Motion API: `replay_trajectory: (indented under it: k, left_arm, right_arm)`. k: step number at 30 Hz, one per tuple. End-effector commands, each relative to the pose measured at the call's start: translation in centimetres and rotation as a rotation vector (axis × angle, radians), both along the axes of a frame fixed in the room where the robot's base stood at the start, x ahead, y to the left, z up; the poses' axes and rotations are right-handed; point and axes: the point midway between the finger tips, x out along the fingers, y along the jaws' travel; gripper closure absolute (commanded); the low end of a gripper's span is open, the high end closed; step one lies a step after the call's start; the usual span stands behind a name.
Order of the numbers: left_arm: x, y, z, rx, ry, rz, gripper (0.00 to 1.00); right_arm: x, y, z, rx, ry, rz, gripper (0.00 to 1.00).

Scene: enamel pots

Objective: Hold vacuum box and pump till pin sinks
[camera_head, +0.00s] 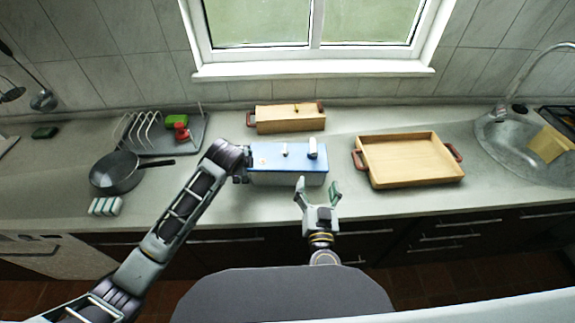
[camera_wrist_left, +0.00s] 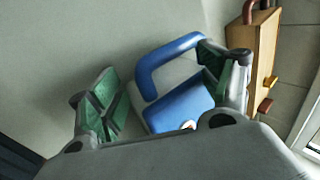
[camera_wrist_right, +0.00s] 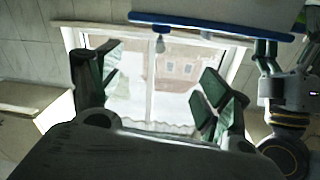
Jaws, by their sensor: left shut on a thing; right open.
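The vacuum box (camera_head: 290,179) has a pale body and a blue lid, and stands on the counter below the window. A small white pin (camera_head: 284,151) and a larger white knob (camera_head: 312,147), perhaps the pump, stand up from the lid. My left gripper (camera_head: 243,165) is shut on the box's left end. In the left wrist view the blue handle (camera_wrist_left: 150,72) shows between its fingers. My right gripper (camera_head: 318,188) is open and empty, in front of the box's right end. The right wrist view seems upside down, with the blue lid edge (camera_wrist_right: 212,27) at the top.
A wooden tray (camera_head: 410,183) lies to the right, before the sink (camera_head: 500,142). A wooden box (camera_head: 291,124) stands behind the vacuum box. A dark pan (camera_head: 117,172) and a dish rack (camera_head: 192,140) are at left. Counter is bare between the box and tray.

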Motion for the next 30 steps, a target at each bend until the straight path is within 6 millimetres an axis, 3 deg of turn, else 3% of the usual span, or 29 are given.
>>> replay_trajectory:
  k: [1,12,29,30]
  left_arm:
    - [-0.7,0.2,-1.6,0.011,0.034,0.000,0.64]
    - [-0.7,0.2,-1.6,0.011,0.034,0.000,0.64]
    - [-0.7,0.2,-1.6,0.011,0.034,0.000,0.64]
    - [-0.7,0.2,-1.6,0.011,0.034,0.000,0.20]
  right_arm:
    - [-0.6,0.0,-0.1,0.001,0.001,0.001,0.23]
    - [-3.2,0.2,0.0,0.001,-0.001,0.000,0.23]
    - [-3.4,0.2,0.0,0.001,-0.002,0.000,0.23]
    - [-3.4,0.2,0.0,0.002,-0.002,0.000,0.23]
